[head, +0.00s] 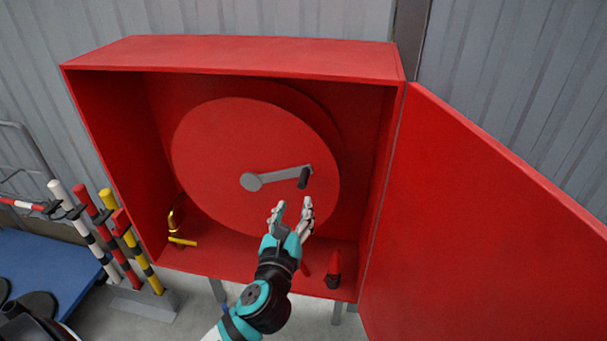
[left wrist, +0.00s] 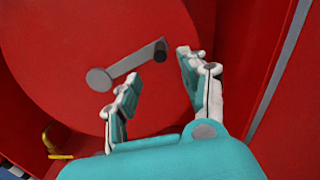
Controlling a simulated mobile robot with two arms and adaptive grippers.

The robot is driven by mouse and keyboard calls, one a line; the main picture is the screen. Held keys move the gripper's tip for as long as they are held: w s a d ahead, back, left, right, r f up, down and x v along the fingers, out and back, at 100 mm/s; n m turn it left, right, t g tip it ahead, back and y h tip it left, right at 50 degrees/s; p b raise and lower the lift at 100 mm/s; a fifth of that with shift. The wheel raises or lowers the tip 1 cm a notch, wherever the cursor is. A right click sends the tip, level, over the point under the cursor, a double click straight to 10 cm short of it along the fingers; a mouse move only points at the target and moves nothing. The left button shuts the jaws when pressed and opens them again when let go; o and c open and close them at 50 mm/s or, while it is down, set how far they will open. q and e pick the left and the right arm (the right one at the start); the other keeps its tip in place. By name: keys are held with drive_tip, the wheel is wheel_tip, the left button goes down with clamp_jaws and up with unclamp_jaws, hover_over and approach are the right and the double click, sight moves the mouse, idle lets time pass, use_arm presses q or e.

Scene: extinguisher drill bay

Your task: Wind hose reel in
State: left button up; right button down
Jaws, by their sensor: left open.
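The red hose reel (head: 225,140) is a large disc inside an open red cabinet (head: 230,55). A grey crank arm (head: 280,175) runs from its hub to the right and ends in a dark handle (head: 303,178). My left gripper (head: 292,206) is open and empty, just below the handle in the head view. In the left wrist view the reel (left wrist: 60,45), the crank arm (left wrist: 125,67) and the dark handle (left wrist: 160,50) show beyond the spread fingers (left wrist: 158,72). The fingers look apart from the handle. The hose is not clearly visible. My right gripper is out of view.
The red cabinet door (head: 470,220) stands open to the right. A brass valve (head: 178,230) is at the cabinet's lower left, and a red and black nozzle (head: 334,270) at its lower right. Striped posts (head: 120,240) and a blue surface (head: 50,265) stand at left.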

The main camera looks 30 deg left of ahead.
sight(301, 186)
use_arm(q)
drive_tip(key=p+x, duration=0.1)
drive_tip(key=x, duration=0.9)
drive_tip(key=shift+w+a+p, duration=0.1)
drive_tip(key=shift+w+p, duration=0.2)
drive_tip(key=shift+w, duration=0.2)
drive_tip(key=shift+f, duration=0.1)
clamp_jaws()
